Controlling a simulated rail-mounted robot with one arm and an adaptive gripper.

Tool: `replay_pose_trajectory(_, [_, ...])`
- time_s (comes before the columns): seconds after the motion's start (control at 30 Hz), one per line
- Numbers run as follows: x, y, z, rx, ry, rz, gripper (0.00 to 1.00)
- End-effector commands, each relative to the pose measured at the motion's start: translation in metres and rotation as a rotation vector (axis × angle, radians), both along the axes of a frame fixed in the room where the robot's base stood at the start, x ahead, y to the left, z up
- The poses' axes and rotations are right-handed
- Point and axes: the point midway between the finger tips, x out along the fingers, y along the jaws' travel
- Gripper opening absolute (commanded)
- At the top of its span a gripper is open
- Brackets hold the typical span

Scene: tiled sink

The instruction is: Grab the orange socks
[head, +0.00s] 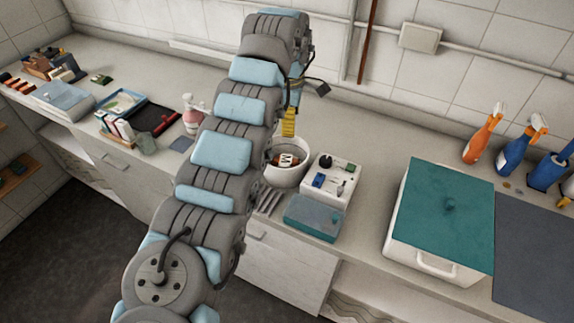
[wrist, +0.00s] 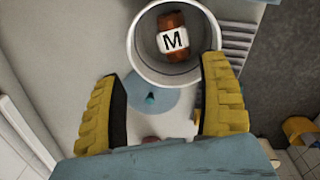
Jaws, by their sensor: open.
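The orange-brown rolled socks (wrist: 173,38), with a white band marked M, lie inside a round white pot (wrist: 137,52). In the head view, the socks (head: 286,159) also show in the pot (head: 283,178) on the counter. My gripper (wrist: 160,72) is open, with its two yellow ridged fingers wide apart and nothing between them. In the wrist view, the socks lie beyond the fingertips, and the right fingertip overlaps the pot's lower rim. In the head view, a yellow finger of my gripper (head: 289,122) shows just above and behind the pot; the rest is mostly hidden by my arm.
A white box with small items (head: 338,172) and a teal-lidded case (head: 313,219) stand right of the pot. A large teal-lidded box (head: 447,210) and spray bottles (head: 482,137) stand farther right. A pink bottle (head: 193,113) is left of my arm.

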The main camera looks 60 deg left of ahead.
Motion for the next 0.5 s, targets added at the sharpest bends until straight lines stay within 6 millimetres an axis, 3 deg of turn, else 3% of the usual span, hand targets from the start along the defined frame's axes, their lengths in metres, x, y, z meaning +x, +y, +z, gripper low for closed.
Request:
replay_pose_trajectory(0.13, [-0.018, -0.003, 0.002, -0.034, 0.034, 0.032, 0.75])
replay_pose_trajectory(0.5, [-0.018, -0.004, -0.027, -0.038, 0.034, 0.032, 0.75])
